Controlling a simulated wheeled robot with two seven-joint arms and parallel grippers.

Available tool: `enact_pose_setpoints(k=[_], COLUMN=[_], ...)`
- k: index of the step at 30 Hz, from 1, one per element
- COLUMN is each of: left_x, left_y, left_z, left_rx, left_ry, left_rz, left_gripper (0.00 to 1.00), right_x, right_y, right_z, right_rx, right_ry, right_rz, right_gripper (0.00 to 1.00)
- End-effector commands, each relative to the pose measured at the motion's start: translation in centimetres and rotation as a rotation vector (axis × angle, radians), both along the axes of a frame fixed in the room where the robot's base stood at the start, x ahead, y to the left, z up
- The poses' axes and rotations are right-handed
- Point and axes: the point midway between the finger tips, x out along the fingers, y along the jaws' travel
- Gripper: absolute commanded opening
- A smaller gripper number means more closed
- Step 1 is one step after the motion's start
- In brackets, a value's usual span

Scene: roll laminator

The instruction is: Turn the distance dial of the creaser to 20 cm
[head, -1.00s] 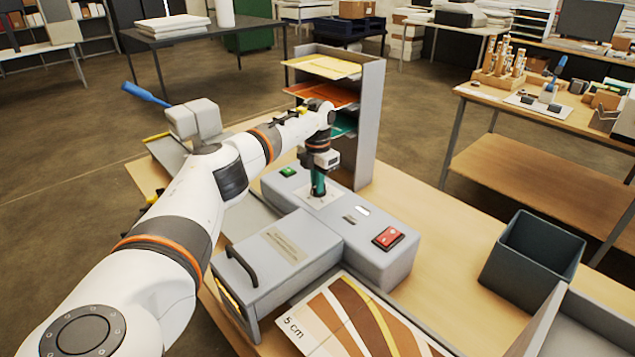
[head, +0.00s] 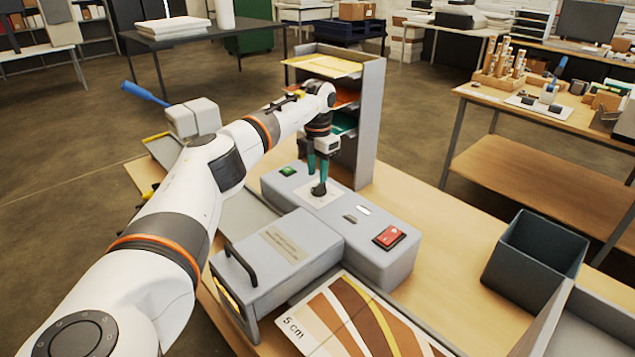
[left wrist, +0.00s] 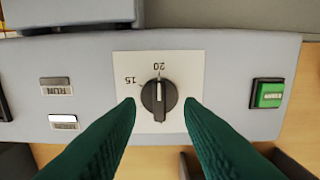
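The creaser (head: 350,225) is a grey machine on the wooden table. Its black distance dial (head: 319,189) sits on a white plate on the top face. In the left wrist view the dial (left wrist: 159,99) shows whole, and its white pointer line is at the 20 mark; a 15 mark lies to the left. My left gripper (head: 317,174) is open just above the dial, its green fingers apart. In the left wrist view the fingers (left wrist: 160,106) lie either side of the dial with visible gaps, touching nothing. My right gripper is not in view.
A green button (head: 288,171) and a red switch (head: 389,237) flank the dial. A grey shelf rack (head: 368,120) with coloured sheets stands close behind my left gripper. A patterned sheet marked 5 cm (head: 355,320) lies in front. A dark bin (head: 530,250) stands right.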

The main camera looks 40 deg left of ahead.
Motion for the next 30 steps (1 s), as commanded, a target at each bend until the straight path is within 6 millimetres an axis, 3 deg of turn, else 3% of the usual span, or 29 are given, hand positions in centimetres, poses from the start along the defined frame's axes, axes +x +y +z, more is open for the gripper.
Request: enact_pose_setpoints(k=[6,12,30], left_x=[0.1,0.0,0.0], left_y=[0.0,0.0,0.0], left_z=[4.7,7.6,8.4], left_rx=[-0.001,0.001,0.000], left_ry=[-0.005,-0.002,0.000], left_rz=[0.001,0.001,0.000], left_gripper=[0.34,0.34,0.34], right_x=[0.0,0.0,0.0], right_y=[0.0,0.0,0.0], right_z=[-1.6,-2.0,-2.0], right_rx=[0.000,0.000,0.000], right_ry=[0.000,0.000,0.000], right_rz=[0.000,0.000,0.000], right_gripper=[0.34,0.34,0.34])
